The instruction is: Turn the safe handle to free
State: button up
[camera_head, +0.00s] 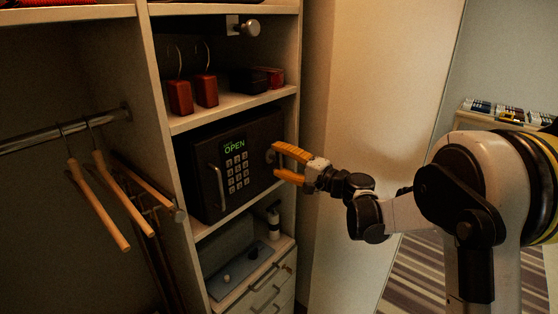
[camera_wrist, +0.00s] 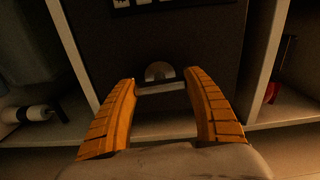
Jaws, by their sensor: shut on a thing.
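The dark safe (camera_head: 235,165) sits on a middle shelf of the closet, its green display reading OPEN. Its round silver handle (camera_head: 270,156) is on the right part of the front; in the wrist view the handle (camera_wrist: 160,71) shows as a half disc with a bar across it. My gripper (camera_head: 277,161) has its orange fingers on either side of this handle. In the wrist view my gripper (camera_wrist: 162,82) is shut on the bar, with a fingertip at each end. The fingers partly hide the handle in the head view.
A vertical pull bar (camera_head: 217,187) is on the safe's left side, beside the keypad (camera_head: 238,173). Red boxes (camera_head: 206,90) stand on the shelf above. Wooden hangers (camera_head: 110,190) hang at left. Drawers (camera_head: 268,290) are below. A pale panel (camera_head: 375,90) stands right of the closet.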

jog(key=o, duration=1.2)
jog(key=v, duration=1.2)
